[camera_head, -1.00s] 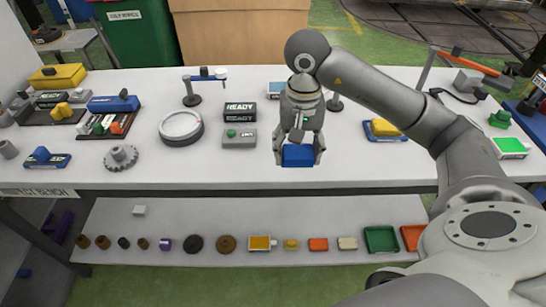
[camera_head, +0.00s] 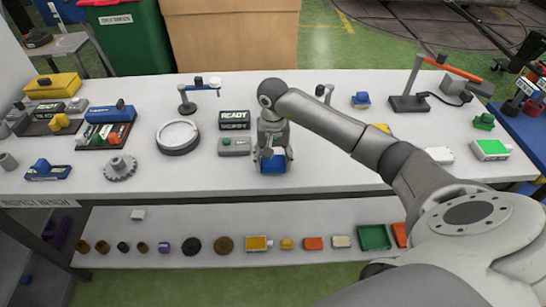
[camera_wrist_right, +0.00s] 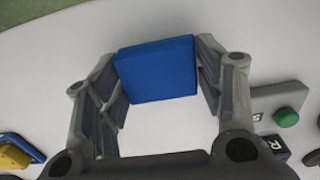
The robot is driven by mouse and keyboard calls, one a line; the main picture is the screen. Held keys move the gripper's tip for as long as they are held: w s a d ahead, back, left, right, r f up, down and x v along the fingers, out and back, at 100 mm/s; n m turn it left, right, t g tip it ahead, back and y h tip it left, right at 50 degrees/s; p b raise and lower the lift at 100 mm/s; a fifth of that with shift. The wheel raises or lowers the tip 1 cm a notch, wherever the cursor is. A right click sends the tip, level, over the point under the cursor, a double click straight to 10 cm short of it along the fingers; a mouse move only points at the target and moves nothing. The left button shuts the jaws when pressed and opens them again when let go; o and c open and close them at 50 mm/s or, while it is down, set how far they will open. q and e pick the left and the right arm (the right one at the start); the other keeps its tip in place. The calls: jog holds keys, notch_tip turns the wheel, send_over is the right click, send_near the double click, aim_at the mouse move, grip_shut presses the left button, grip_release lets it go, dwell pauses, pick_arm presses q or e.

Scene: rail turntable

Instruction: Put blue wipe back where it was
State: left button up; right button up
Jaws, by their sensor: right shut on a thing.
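The blue wipe (camera_head: 273,167) is a small flat blue block at the front part of the white bench. My right gripper (camera_head: 273,157) points down at it, with fingers on both sides. In the right wrist view the blue wipe (camera_wrist_right: 157,70) sits between the two fingers of the gripper (camera_wrist_right: 160,82), which are shut on its sides. White bench top shows around it. I cannot tell whether the wipe touches the bench or hangs just above it. My left gripper is not in view.
Left of the wipe stand a grey box with a green button (camera_head: 235,146), a black READY box (camera_head: 234,119) and a round grey dish (camera_head: 178,136). A yellow item (camera_head: 381,127) is partly behind my arm. The bench front edge (camera_head: 300,187) is close; a lower shelf (camera_head: 200,220) holds several small parts.

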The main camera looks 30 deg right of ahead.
jog(key=shift+f, duration=0.25)
jog(key=shift+f, duration=0.2)
jog(key=o, duration=0.5)
jog(key=shift+b, duration=0.3)
jog(key=shift+c, duration=0.2)
jog(key=o, duration=0.4)
jog(key=shift+o, duration=0.2)
